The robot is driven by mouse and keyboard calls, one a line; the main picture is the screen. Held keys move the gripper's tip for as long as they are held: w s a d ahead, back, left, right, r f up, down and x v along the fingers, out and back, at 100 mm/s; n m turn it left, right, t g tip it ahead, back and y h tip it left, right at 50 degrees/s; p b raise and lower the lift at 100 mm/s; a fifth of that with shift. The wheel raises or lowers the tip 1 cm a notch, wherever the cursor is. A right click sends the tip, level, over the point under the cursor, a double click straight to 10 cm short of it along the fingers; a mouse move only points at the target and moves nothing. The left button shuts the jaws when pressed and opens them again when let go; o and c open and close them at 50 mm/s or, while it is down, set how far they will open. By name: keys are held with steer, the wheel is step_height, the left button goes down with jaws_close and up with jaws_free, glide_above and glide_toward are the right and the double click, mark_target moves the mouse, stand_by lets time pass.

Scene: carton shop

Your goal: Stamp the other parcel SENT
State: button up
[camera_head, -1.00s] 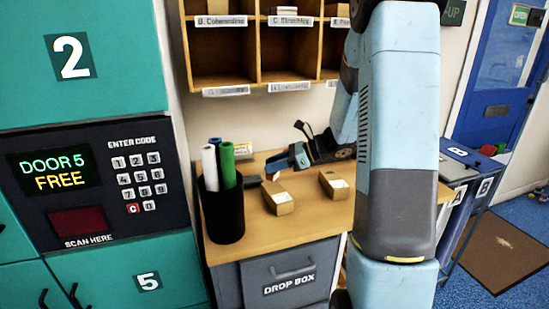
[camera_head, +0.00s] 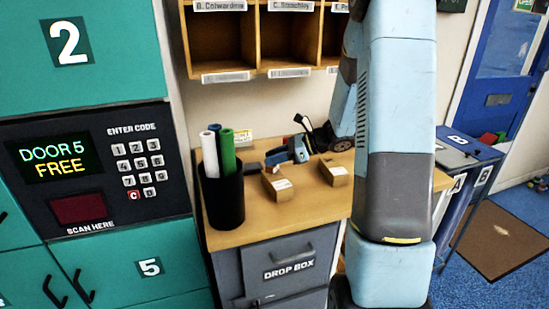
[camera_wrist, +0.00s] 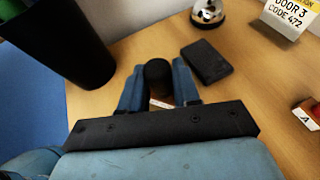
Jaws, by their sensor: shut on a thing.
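My gripper (camera_head: 277,157) is over the back of the wooden counter, behind the left parcel. In the wrist view its two blue fingers (camera_wrist: 158,88) are shut on the stamp (camera_wrist: 157,73), whose round black knob shows between them. The stamp's underside is hidden. A flat black pad (camera_wrist: 206,62) lies just beyond and to the right of the fingers. Two small brown parcels with white labels lie on the counter: the left parcel (camera_head: 276,186) and the right parcel (camera_head: 334,173). The label print is too small to read.
A black cup (camera_head: 222,203) with rolled tubes stands at the counter's left end. In the wrist view a bell (camera_wrist: 208,12) and a door-code card (camera_wrist: 291,20) stand behind the pad. Pigeonholes (camera_head: 265,73) hang above. The counter's front is clear.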

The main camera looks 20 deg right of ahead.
steer(key=shift+f, duration=0.6)
stand_by(1.6)
steer(key=shift+r, duration=3.6)
steer(key=shift+f, duration=0.1)
